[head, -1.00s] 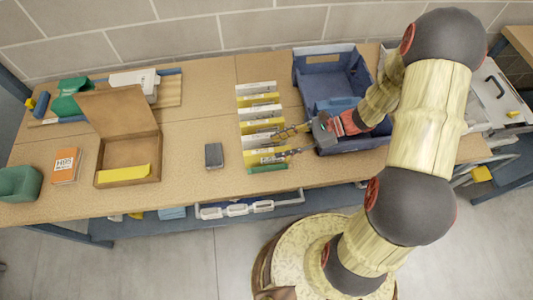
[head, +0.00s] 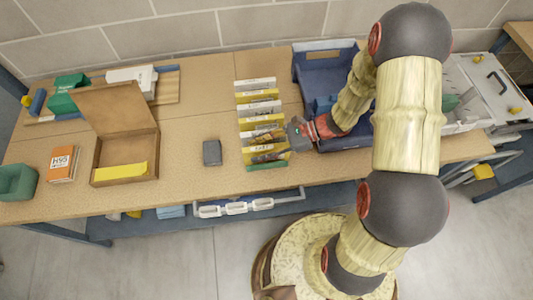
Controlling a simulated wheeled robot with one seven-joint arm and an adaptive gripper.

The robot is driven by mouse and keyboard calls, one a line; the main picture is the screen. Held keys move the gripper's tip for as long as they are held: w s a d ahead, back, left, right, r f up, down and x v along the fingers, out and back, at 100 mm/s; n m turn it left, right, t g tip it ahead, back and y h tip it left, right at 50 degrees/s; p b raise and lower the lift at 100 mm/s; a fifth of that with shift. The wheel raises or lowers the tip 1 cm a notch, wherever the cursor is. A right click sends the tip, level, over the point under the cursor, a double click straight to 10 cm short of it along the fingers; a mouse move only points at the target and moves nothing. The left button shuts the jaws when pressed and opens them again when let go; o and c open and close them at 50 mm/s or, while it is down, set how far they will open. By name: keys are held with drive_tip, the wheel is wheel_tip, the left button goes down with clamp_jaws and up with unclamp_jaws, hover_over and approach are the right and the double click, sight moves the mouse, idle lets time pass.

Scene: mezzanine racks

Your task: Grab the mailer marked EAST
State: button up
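Several yellow and white mailers (head: 257,97) stand in a front-to-back row on the table, left of the blue bin. A green end piece (head: 267,166) shows at the row's front. Their print is too small to read, so I cannot tell which is marked EAST. My gripper (head: 268,146) reaches in from the right at the front part of the row. Its two fingers look spread apart, over or among the front mailers. I cannot tell whether they touch any; the fingers partly hide those mailers.
A blue bin (head: 306,72) stands right of the row, beneath my arm. A dark grey box (head: 212,153) lies to the left. Further left are an open brown box (head: 125,140), an orange H95 box (head: 63,164) and a green bin (head: 17,182). Bare table lies between them.

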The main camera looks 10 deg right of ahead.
drive_tip(key=shift+c, duration=1.2)
clamp_jaws()
drive_tip(key=shift+r, duration=0.15)
